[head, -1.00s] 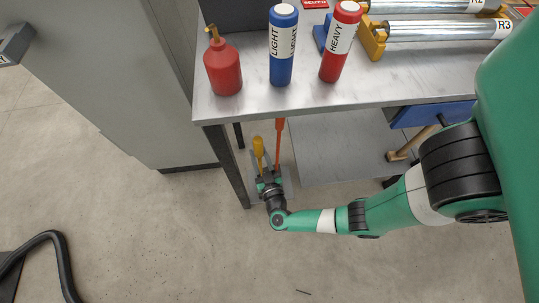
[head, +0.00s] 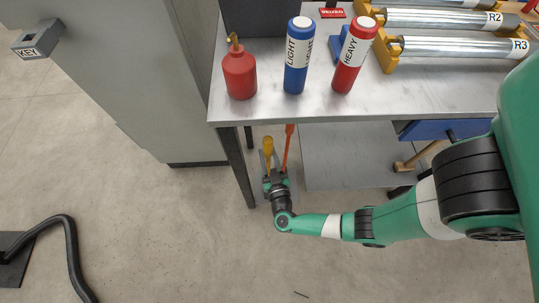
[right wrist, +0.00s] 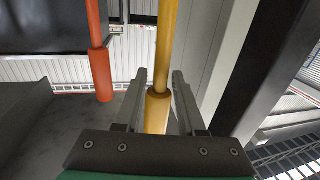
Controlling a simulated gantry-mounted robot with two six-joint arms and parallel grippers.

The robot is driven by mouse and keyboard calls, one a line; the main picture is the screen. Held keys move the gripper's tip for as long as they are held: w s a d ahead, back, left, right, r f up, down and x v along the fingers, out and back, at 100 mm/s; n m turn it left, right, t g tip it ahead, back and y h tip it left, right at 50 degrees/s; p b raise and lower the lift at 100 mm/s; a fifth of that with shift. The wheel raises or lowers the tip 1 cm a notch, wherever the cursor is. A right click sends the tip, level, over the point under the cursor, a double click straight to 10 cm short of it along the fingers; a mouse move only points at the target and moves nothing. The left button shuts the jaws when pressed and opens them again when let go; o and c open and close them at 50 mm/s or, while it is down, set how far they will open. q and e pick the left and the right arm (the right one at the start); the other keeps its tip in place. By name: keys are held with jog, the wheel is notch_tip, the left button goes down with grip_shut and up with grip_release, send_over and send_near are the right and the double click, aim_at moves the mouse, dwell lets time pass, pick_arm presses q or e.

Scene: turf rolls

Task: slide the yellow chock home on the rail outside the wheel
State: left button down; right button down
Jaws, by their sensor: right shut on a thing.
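A yellow-handled upright tool (head: 267,146) stands below the near left corner of the bench. My right gripper (head: 272,180) is down there, low at the foot of the tool. In the right wrist view the yellow tool (right wrist: 158,108) is between the two fingers of my right gripper (right wrist: 159,80), which is shut on it. A red-orange upright tool (head: 288,145) stands just to its right, and it shows to the left in the right wrist view (right wrist: 101,72). My left gripper is not in view. I make out no wheel, rail or chock.
The metal bench top (head: 300,109) carries a red oil can (head: 240,74), a blue LIGHT bottle (head: 297,60), a red HEAVY bottle (head: 350,68) and rollers (head: 460,46). A bench leg (head: 237,165) is close left of my gripper. A black hose (head: 70,255) lies at lower left. Floor in front is open.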

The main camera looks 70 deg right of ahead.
aim_at(269, 148)
notch_tip(269, 148, up, 8)
jog(key=p, duration=0.5)
jog(key=shift+w+r, duration=0.1)
